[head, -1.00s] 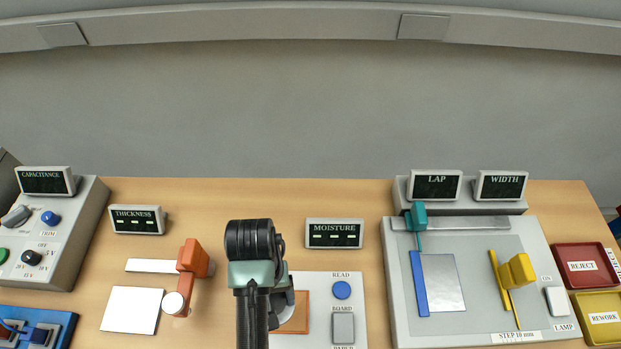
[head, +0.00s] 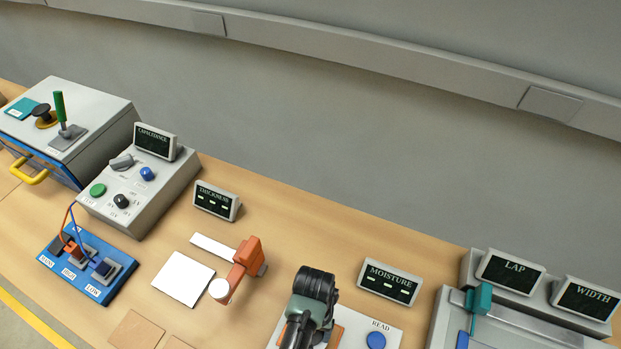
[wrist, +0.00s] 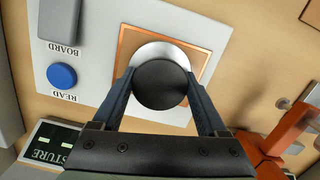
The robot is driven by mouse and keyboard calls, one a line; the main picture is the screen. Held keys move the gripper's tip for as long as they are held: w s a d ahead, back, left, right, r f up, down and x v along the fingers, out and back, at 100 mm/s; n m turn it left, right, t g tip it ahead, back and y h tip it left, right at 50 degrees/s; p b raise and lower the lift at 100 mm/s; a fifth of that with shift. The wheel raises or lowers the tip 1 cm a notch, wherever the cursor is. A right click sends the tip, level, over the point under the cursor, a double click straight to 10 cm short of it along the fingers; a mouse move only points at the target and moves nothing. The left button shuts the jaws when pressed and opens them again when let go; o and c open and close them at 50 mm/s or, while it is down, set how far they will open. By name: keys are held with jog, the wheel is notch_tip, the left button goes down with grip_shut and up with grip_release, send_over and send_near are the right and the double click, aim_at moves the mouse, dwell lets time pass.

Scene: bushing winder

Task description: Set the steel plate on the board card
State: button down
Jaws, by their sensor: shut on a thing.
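The steel plate (wrist: 163,49) is a round silver disc under a black round knob (wrist: 160,86). My gripper (wrist: 160,79) is shut on it, with one finger on each side of the knob. Below it in the wrist view is a square tan card (wrist: 140,36) with an orange edge, on the white panel of the moisture meter. The disc overlaps the card in this view and covers part of it. I cannot tell whether they touch.
Brown sheets (head: 137,330) lie at the front.

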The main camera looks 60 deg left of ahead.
jog(key=shift+w+f, duration=0.1)
jog(key=shift+f, duration=0.05)
grip_release()
